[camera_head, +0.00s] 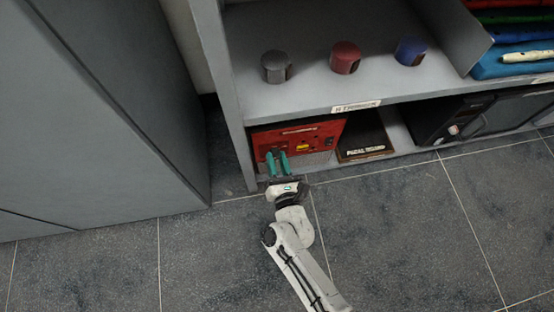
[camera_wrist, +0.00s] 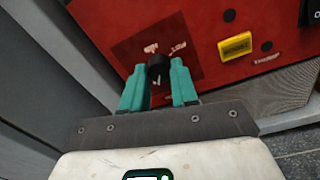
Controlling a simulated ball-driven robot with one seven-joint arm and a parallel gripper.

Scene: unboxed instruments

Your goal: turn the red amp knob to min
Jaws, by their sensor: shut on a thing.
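The red amp (camera_head: 326,136) stands on the low shelf, under the shelf board. It fills the top of the wrist view (camera_wrist: 203,20) with its red front panel. A dark knob (camera_wrist: 157,66) sits on a darker square of that panel, with small markings above it that I cannot read for certain. My gripper (camera_head: 277,156) reaches to the amp's front from below. In the wrist view my gripper's two green fingers (camera_wrist: 158,75) stand on either side of the knob and are shut on it. The fingers hide part of the knob, and its pointer setting cannot be made out.
A pedal board (camera_head: 363,142) and a black case (camera_head: 470,117) stand right of the amp. The shelf board (camera_head: 310,92) overhangs it. A grey cabinet (camera_head: 90,110) is close left. The floor in front is clear.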

